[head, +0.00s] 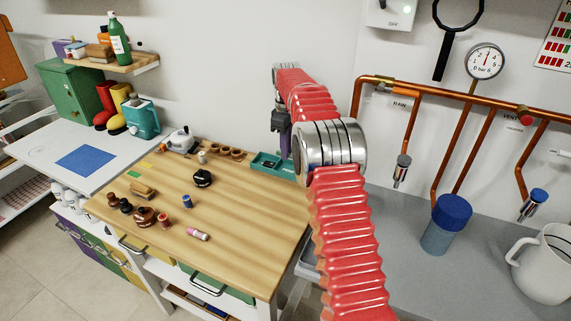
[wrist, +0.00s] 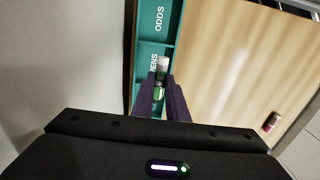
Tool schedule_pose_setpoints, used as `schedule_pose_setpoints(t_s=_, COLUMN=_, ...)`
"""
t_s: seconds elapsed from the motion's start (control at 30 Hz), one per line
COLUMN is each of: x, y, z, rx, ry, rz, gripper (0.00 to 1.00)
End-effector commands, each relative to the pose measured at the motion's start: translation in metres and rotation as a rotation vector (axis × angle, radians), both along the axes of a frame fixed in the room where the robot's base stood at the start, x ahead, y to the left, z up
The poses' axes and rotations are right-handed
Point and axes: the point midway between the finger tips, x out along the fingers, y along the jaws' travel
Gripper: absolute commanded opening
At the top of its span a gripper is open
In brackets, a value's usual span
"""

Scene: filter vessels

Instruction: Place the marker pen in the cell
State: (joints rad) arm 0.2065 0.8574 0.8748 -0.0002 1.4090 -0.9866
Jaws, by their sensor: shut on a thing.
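My gripper (wrist: 161,82) is shut on a green and white marker pen (wrist: 163,63), seen in the wrist view between the two dark fingers. Behind it is the teal tray (wrist: 143,75) with cells lettered "ODDS" and one reading "ENS", its first letter hidden. The pen overlaps the "ENS" cell in this view; I cannot tell whether it is above it or inside it. In the head view the tray (head: 265,166) sits at the back right of the wooden worktop, and my gripper (head: 285,152) points down at its right end. The pen is not clear there.
The wooden worktop (head: 245,205) holds stampers, a black item (head: 202,178) and a pink-and-white cylinder (head: 198,234), with bare wood between. A wall stands close behind the tray. Copper pipes (head: 440,93) and a blue-lidded vessel (head: 447,225) are at the right.

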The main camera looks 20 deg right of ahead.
Motion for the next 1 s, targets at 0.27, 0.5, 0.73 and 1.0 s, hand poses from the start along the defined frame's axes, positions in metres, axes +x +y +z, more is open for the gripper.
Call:
schedule_pose_setpoints(t_s=0.27, x=0.007, y=-0.008, z=-0.002, rx=0.001, ry=0.001, rz=-0.001, gripper=0.00)
schedule_pose_setpoints(t_s=0.5, x=0.007, y=-0.008, z=-0.024, rx=0.001, ry=0.002, rz=0.000, gripper=0.00)
schedule_pose_setpoints(t_s=0.73, x=0.007, y=-0.007, z=-0.031, rx=0.000, ry=0.000, rz=0.000, gripper=0.00)
schedule_pose_setpoints(t_s=1.0, x=0.007, y=-0.007, z=-0.035, rx=0.000, ry=0.001, rz=0.001, gripper=0.00)
